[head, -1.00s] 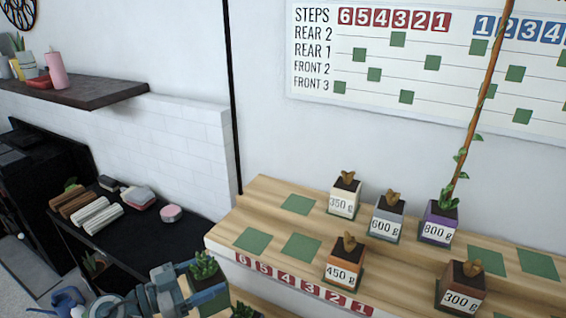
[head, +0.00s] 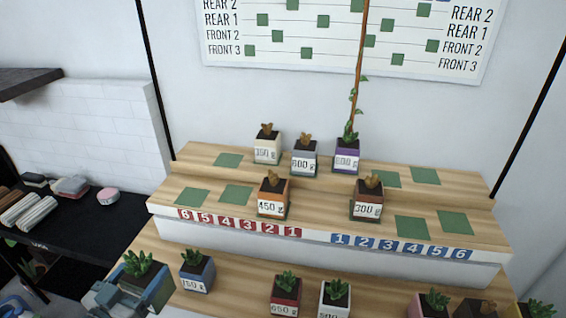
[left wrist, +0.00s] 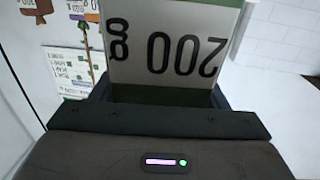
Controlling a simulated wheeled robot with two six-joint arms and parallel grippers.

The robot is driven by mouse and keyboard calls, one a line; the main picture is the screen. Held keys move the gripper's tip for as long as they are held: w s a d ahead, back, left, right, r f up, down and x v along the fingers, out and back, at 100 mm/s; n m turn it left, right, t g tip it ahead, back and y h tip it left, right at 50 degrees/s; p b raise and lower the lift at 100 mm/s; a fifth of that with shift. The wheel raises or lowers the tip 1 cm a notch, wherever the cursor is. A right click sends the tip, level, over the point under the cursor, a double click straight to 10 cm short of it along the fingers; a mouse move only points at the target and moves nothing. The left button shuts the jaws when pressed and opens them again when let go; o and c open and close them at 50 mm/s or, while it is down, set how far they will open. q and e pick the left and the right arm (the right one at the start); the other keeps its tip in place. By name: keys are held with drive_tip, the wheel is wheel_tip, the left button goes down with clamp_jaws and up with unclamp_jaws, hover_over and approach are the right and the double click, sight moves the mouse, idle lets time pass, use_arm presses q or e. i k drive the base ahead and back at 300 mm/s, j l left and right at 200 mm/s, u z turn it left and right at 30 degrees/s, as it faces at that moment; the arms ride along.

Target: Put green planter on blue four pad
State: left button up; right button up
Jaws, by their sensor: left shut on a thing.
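The green planter (head: 150,285) with a succulent is held in my left gripper (head: 132,290), at the lower left of the head view, off to the left of the lower shelf. The left wrist view shows its upside-down white 200 g label (left wrist: 175,45) above a green strip, against the jaws. The blue four pad (head: 412,228) appears to be the bare green square on the front of the upper step, above the blue 4. My right gripper is out of view.
The 300 g planter (head: 367,200) stands left of that pad; another bare pad (head: 455,222) lies right of it. Bare rear pads (head: 425,176) lie behind. Several planters, including a red one (head: 286,294), stand on the lower shelf. A stem rises from the purple planter (head: 346,158).

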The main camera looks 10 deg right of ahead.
sight(368, 200)
drive_tip(key=k+z, duration=0.1)
drive_tip(key=z, duration=0.65)
drive_tip(key=k+l+z, duration=0.1)
drive_tip(key=z, duration=0.3)
